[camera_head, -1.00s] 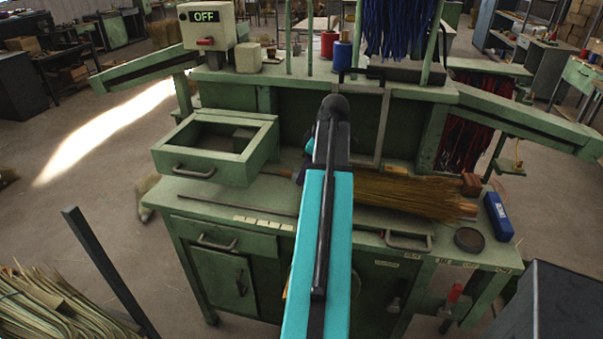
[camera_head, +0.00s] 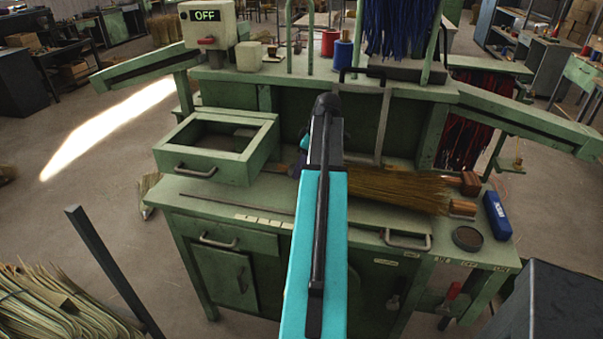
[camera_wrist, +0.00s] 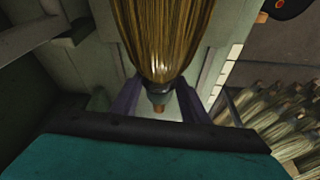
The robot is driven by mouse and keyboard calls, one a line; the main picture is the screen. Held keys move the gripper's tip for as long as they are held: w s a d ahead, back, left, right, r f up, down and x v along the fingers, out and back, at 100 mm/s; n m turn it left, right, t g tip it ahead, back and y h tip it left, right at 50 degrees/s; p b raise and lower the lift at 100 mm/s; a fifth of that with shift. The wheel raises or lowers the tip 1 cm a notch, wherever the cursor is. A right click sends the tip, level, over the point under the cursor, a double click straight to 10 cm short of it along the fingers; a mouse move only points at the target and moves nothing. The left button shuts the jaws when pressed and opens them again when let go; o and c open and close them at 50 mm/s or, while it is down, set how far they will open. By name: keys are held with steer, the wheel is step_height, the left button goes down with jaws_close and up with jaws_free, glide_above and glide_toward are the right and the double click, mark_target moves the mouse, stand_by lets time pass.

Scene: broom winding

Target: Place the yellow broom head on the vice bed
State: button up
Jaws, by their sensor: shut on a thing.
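The yellow broom head (camera_head: 395,190) is a bundle of straw lying crosswise over the right part of the green workbench top, its bristles pointing right. Its left end is hidden behind my arm in the head view. In the wrist view the broom head (camera_wrist: 165,30) stretches away from my gripper (camera_wrist: 158,103), whose two fingers are shut around its narrow neck end. In the head view my fingers are mostly hidden. A grey upright frame (camera_head: 382,125) stands behind the broom; I cannot tell which part is the vice bed.
Copper-coloured blocks (camera_head: 470,183) sit near the bristle tips. A blue box (camera_head: 497,215) and a dark round dish (camera_head: 468,239) are at the bench's right end. An open drawer (camera_head: 215,148) stands at left. Broom bundles (camera_wrist: 265,120) lie below right in the wrist view.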

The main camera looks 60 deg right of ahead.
steer(key=shift+s+f+p, duration=0.1)
steer(key=shift+f+p, duration=0.35)
steer(key=shift+f, duration=1)
steer(key=o, duration=1.3)
steer(key=shift+r, duration=0.1)
steer(key=shift+b+v, duration=1.25)
steer(key=shift+v, duration=4.65)
